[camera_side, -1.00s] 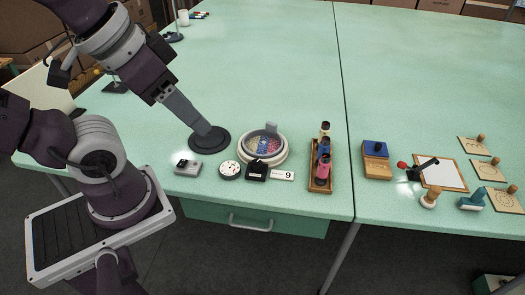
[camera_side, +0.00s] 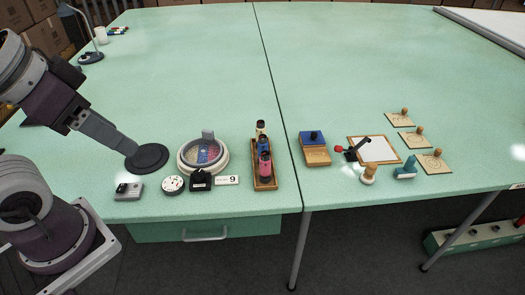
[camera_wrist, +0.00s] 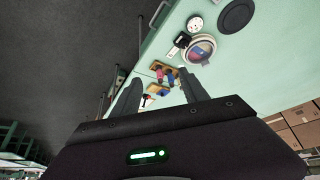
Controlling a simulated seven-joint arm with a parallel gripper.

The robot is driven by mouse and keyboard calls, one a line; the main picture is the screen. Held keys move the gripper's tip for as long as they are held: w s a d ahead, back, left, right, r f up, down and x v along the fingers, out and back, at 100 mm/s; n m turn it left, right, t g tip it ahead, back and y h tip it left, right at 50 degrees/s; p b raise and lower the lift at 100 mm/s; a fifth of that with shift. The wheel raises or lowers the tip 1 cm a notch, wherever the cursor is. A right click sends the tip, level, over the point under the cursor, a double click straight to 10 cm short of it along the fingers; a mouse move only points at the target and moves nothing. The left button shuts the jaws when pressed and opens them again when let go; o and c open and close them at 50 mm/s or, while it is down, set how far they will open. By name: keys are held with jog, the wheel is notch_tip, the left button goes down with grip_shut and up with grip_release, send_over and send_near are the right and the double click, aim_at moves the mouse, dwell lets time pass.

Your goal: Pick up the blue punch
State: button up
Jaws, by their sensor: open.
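The blue punch (camera_side: 263,147) appears to be the middle one of three upright cylinders in a narrow wooden tray (camera_side: 275,184). A pink one stands in front of it and hides its lower part; a dark one with a cream top is behind. It shows small in the wrist view (camera_wrist: 169,76). My gripper (camera_side: 134,153) is at the left, close to the round black disc, well away from the tray. In the wrist view my gripper (camera_wrist: 157,84) has its two fingers apart, with nothing held between them.
Left of the tray are a round glass-topped dish (camera_side: 183,166), a black stamp (camera_side: 200,181), a white dial (camera_side: 173,184) and a grey box (camera_side: 128,191). Right are a blue-topped wooden block (camera_side: 318,157) and a white board (camera_side: 379,149).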

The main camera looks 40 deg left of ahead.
jog(key=shift+o, duration=0.2)
jog(key=m+g, duration=0.6)
jog(key=m, duration=1.2)
send_over(263, 136)
jog(key=f, duration=1.9)
jog(key=shift+w+d, duration=0.3)
jog(key=shift+d, duration=0.05)
jog(key=f, duration=0.7)
jog(key=shift+s+a+f, duration=0.15)
jog(key=shift+s+a, duration=0.2)
grip_shut()
